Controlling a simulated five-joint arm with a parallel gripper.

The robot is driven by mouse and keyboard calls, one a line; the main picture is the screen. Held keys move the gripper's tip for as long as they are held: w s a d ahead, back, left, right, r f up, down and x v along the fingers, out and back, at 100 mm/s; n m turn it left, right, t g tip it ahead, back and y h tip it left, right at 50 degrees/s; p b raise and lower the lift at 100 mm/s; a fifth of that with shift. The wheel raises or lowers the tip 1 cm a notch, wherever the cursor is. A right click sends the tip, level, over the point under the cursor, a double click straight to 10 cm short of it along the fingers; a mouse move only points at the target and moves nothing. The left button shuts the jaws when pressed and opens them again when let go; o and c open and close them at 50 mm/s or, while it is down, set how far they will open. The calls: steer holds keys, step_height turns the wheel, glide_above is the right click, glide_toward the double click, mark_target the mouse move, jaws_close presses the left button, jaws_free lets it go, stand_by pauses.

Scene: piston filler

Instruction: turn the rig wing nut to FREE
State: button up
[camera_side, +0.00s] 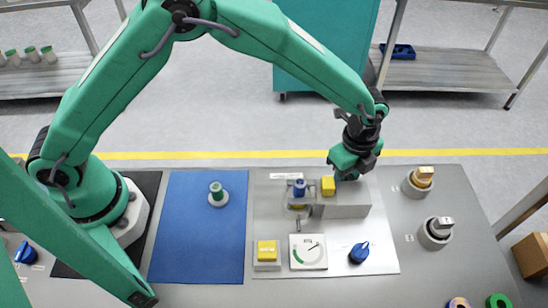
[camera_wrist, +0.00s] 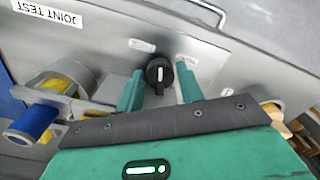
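A round black knob with a white bar (camera_wrist: 159,75) shows in the wrist view; it looks like the rig wing nut. Its bar stands close to upright in that picture. My gripper (camera_side: 347,177) is over the back right of the rig block (camera_side: 342,206) in the side view, and hides the knob there. In the wrist view my gripper (camera_wrist: 160,82) is open, with one green finger on each side of the knob and a visible gap on both sides. A small label (camera_wrist: 187,61) sits beside the knob; I cannot read its words.
A blue plunger (camera_side: 299,188) and a yellow block (camera_side: 328,186) sit by the rig block. A yellow button (camera_side: 267,251), a dial gauge (camera_side: 308,252) and a blue knob (camera_side: 360,252) are in front. Grey fittings (camera_side: 436,233) stand right. The blue mat (camera_side: 199,245) is mostly clear.

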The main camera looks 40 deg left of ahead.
steer(key=shift+o, duration=1.1)
steer(key=shift+s+f+m, duration=0.1)
steer(key=shift+s+m, duration=0.05)
steer(key=shift+m, duration=0.35)
steer(key=m, duration=0.5)
steer(key=r, duration=0.8)
steer(key=shift+w+a+r, duration=0.2)
steer(key=shift+a+r, duration=0.1)
steer(key=shift+r, duration=0.05)
steer(key=s+a+r+n+t, duration=0.1)
steer(key=s+a+r+n, duration=0.2)
steer(key=a+r+n, duration=0.3)
steer(key=s+a+r+n+t, duration=0.1)
steer(key=s+a+r+n, duration=0.2)
steer(key=a+r+n, duration=0.4)
steer(key=shift+s+a+r+t+h, duration=0.15)
steer(key=shift+a+r+t+h, duration=0.4)
steer(key=shift+a, duration=2.15)
steer(key=shift+r+g, duration=0.2)
steer(key=shift+g, duration=0.05)
